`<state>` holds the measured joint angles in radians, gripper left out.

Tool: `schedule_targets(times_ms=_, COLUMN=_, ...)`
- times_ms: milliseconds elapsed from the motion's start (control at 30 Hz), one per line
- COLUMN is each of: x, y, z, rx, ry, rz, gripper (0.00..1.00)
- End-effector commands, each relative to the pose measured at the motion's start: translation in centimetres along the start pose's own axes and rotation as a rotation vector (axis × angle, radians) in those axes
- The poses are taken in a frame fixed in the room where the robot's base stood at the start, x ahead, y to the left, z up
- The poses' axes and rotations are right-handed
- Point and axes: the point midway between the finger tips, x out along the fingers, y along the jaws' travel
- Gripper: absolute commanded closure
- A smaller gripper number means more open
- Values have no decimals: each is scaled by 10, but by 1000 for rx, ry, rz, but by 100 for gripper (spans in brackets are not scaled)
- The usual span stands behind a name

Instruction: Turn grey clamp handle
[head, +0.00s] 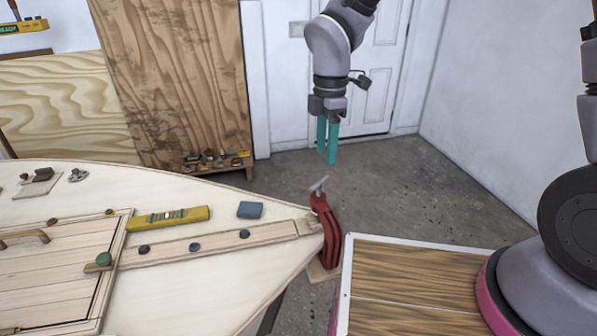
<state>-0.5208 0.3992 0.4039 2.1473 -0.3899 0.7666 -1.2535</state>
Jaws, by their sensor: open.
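The grey clamp handle (320,184) is a small T-shaped bar on top of a red clamp (327,230). The clamp stands at the pointed right end of the plywood hull (225,285). My gripper (326,160), with teal fingers pointing down, hangs in the air above the handle in the picture. The fingers are open with a narrow gap, hold nothing and appear apart from the handle.
A yellow level (168,217) and a blue block (250,210) lie on the hull. A wood-topped surface (415,290) is at the lower right. A low shelf (215,165) with small items stands behind. The grey floor (420,190) behind the clamp is clear.

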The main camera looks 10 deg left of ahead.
Motion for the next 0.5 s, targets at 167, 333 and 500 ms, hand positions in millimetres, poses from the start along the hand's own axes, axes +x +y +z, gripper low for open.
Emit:
schedule_targets(times_ms=167, x=-9, y=13, z=7, rx=-122, ry=-27, rz=73, gripper=47)
schedule_targets(times_ms=333, x=15, y=14, z=7, rx=-123, ry=-27, rz=67, gripper=47)
schedule_targets(times_ms=500, x=49, y=16, z=7, rx=-122, ry=-27, rz=66, gripper=47)
